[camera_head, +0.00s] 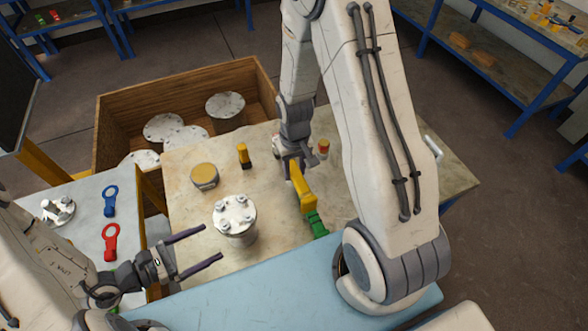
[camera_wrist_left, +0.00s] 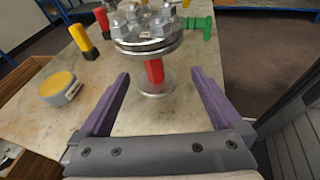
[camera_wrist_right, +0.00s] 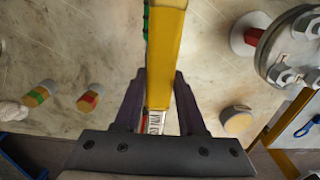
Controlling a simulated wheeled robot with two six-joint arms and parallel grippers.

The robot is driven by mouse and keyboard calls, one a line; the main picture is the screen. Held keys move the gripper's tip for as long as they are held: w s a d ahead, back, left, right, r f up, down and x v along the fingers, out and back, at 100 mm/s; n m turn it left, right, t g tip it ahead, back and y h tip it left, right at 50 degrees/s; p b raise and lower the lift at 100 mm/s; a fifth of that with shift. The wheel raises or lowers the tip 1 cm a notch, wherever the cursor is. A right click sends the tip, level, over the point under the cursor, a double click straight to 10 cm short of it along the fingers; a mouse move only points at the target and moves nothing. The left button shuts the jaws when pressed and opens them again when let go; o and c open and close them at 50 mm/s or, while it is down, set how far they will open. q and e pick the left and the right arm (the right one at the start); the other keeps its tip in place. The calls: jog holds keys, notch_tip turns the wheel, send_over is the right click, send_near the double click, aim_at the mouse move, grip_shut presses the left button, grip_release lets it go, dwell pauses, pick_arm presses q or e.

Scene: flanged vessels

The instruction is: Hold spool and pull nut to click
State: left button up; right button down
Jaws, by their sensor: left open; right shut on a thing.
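The spool (camera_head: 236,222) stands upright on the table, with a bolted metal flange on top. In the left wrist view its flange (camera_wrist_left: 145,35) sits above a red stem and a round lower end; it also shows in the right wrist view (camera_wrist_right: 293,45). My left gripper (camera_head: 212,244) is open, with its fingers pointing at the spool's lower part and a gap on each side. The nuts show on the flange top.
A yellow-topped tin (camera_head: 204,177), a yellow-black piece (camera_head: 244,155) and a red-yellow piece (camera_head: 323,148) stand on the table. A wooden crate (camera_head: 105,120) with round metal discs is behind. Red (camera_head: 111,242) and blue (camera_head: 110,200) tools lie on the left side table.

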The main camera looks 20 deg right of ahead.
pick_arm(q)
jog(key=shift+w+a+f+n+t, duration=0.1)
jog(key=shift+w+f+n+t, duration=0.1)
jog(key=shift+f+n+t, duration=0.35)
jog(key=shift+w+f, duration=0.1)
jog(key=shift+f, duration=0.1)
jog(key=shift+b+x, duration=1.25)
jog(key=shift+x, duration=3.65)
pick_arm(e)
jog(key=shift+f, duration=1.15)
pick_arm(q)
jog(key=shift+c, duration=0.3)
jog(key=c, duration=1.5)
